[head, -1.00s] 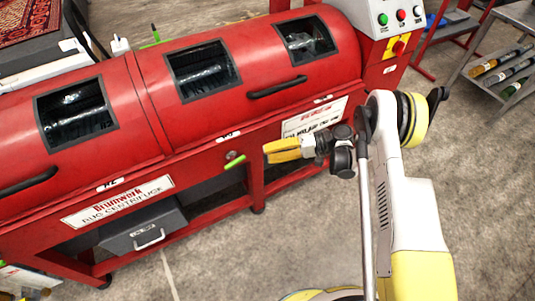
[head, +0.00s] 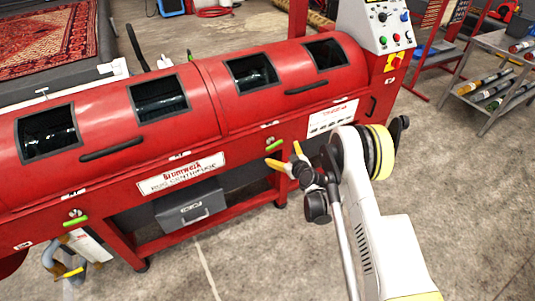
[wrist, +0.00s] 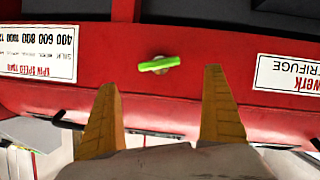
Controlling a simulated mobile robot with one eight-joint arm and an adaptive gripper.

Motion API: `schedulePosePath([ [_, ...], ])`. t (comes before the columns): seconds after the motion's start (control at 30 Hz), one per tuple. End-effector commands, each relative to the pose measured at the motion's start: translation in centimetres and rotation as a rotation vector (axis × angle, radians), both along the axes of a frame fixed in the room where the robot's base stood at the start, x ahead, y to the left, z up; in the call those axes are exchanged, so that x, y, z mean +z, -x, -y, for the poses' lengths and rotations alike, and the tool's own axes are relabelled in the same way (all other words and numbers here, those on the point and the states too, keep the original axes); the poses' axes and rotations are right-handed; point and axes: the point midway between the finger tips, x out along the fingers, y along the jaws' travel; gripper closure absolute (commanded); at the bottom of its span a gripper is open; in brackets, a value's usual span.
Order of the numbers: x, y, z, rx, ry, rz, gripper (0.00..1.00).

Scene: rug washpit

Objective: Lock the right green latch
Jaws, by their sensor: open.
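The right green latch (head: 273,147) is a short green handle on a round metal knob on the red front of the rug centrifuge (head: 225,153). It lies nearly level, slightly tilted. In the wrist view the latch (wrist: 159,64) shows beyond and between the fingertips. My gripper (head: 283,155) is open and empty, its yellow fingers spread just in front of the latch. The fingers (wrist: 161,88) look apart from the latch, though the exact gap is hard to tell. A second green latch (head: 75,220) sits at the left on the same front.
Black lid handles (head: 307,87) stick out from the red lid. A grey drawer box (head: 188,207) hangs under the machine. A control panel (head: 388,30) stands at its right end, and a cart with rolls (head: 490,90) beyond.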

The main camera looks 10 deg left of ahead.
Motion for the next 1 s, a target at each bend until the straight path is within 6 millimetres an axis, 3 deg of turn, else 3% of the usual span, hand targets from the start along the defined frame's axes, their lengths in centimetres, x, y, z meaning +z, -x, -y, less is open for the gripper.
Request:
schedulePosePath([
  [0.43,-3.4,-6.7,-3.6,0.001,-0.005,-0.003,0.02],
  [0.87,-3.6,-7.8,-4.2,0.000,-0.005,-0.005,0.02],
  [0.9,-3.6,-7.8,-4.2,0.000,-0.005,-0.005,0.08],
  [1.0,-3.6,-7.8,-4.2,0.000,-0.005,-0.005,0.39],
])
